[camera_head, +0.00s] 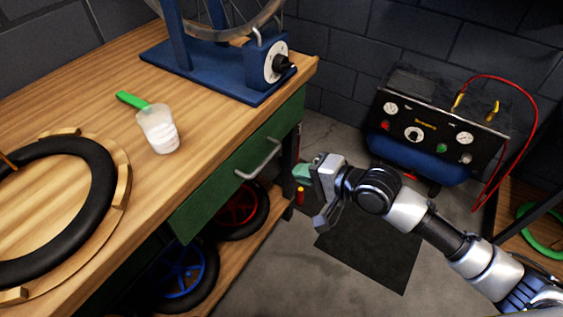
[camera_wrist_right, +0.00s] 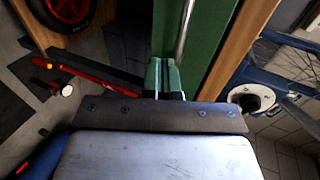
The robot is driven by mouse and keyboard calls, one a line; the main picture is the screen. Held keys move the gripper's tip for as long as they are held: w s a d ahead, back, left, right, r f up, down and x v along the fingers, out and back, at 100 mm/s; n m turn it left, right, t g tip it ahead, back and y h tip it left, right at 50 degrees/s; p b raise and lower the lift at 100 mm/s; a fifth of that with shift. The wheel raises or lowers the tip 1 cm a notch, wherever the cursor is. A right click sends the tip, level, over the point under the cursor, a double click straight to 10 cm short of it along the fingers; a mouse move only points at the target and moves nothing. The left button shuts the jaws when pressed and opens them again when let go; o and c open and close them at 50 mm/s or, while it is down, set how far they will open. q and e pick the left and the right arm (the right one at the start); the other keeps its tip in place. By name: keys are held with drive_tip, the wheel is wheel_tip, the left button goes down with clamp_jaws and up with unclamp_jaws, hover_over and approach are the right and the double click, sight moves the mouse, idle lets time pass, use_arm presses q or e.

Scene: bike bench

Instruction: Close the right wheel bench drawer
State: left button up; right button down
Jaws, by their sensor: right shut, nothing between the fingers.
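The green drawer front (camera_head: 225,187) sits under the front edge of the wooden bench top, with a silver bar handle (camera_head: 258,160). No clear gap shows between the front and the bench edge; I cannot tell whether it is fully flush. In the right wrist view the green front (camera_wrist_right: 205,45) runs beside the wooden edge, with the handle (camera_wrist_right: 184,30) along it. My right gripper (camera_head: 302,173) is shut and empty, to the right of the drawer front and off the handle. Its green fingertips (camera_wrist_right: 165,75) point toward the front; contact is unclear. My left gripper is out of view.
Wheels (camera_head: 185,275) stand on the lower shelf. A compressor (camera_head: 425,140) stands at the back right. Floor beside the bench is partly clear.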

sight(256, 151)
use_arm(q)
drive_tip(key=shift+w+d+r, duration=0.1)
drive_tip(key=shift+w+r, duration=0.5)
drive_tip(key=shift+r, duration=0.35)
use_arm(e)
drive_tip(key=shift+w+a, duration=0.9)
drive_tip(key=shift+a, duration=0.25)
drive_tip(key=shift+w+a, duration=0.85)
drive_tip(key=shift+a, duration=0.3)
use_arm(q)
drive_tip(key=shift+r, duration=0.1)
use_arm(e)
drive_tip(key=shift+a, duration=0.1)
drive_tip(key=w+a, duration=0.1)
drive_tip(key=w+a+p, duration=0.1)
drive_tip(key=a, duration=0.1)
drive_tip(key=shift+w+a, duration=0.3)
drive_tip(key=shift+w, duration=0.05)
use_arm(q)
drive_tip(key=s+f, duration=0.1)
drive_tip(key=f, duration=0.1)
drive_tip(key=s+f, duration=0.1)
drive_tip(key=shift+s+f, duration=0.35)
use_arm(e)
drive_tip(key=shift+r, duration=0.1)
